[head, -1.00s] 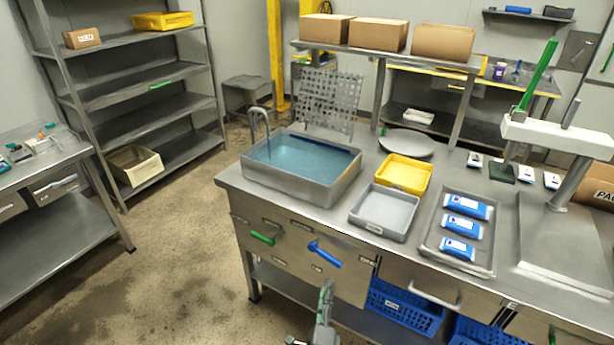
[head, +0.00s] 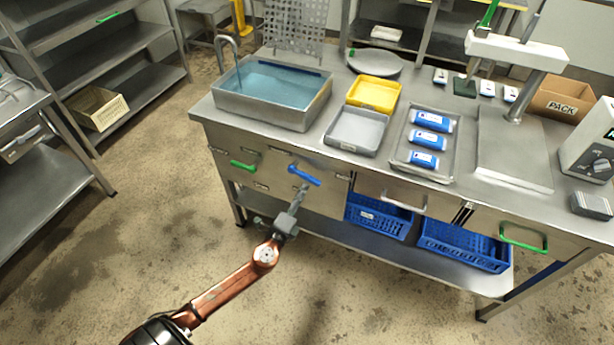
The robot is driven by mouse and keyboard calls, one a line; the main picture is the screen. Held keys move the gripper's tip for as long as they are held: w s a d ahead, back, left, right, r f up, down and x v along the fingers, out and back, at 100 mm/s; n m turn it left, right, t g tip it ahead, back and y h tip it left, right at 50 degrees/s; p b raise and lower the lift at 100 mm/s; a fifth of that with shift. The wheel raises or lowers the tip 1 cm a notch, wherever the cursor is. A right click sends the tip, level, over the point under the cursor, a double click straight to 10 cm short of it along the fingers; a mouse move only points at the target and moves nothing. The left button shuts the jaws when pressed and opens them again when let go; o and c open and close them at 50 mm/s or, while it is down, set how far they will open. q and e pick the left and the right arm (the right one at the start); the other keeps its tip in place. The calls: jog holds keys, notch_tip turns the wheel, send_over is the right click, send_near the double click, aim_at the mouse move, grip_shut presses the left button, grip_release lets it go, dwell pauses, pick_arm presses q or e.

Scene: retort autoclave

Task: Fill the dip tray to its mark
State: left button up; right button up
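The dip tray (head: 262,113) is a deep grey metal basin at the counter's left end, holding blue water (head: 272,84). A dark line shows along its far inner wall; I cannot tell whether it is the mark. A bent spout (head: 229,45) stands at its left rear corner. On the front panel below are a green lever (head: 243,165) and a blue lever (head: 304,174), which slants down to the right. My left gripper (head: 302,190) is just below the blue lever's right part; contact and finger opening are unclear. My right gripper is out of view.
A grey tray (head: 337,143), a yellow tray (head: 372,95) and a metal tray (head: 399,161) with blue-and-white packs stand right of the basin. Blue crates (head: 464,246) sit on the lower shelf. The floor in front is clear.

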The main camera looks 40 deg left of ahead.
aim_at(309, 181)
pick_arm(q)
jog(key=b+x, duration=0.1)
jog(key=x, duration=0.6)
jog(key=shift+f, duration=0.15)
jog(key=shift+w, duration=0.3)
jog(key=c, duration=0.7)
grip_shut()
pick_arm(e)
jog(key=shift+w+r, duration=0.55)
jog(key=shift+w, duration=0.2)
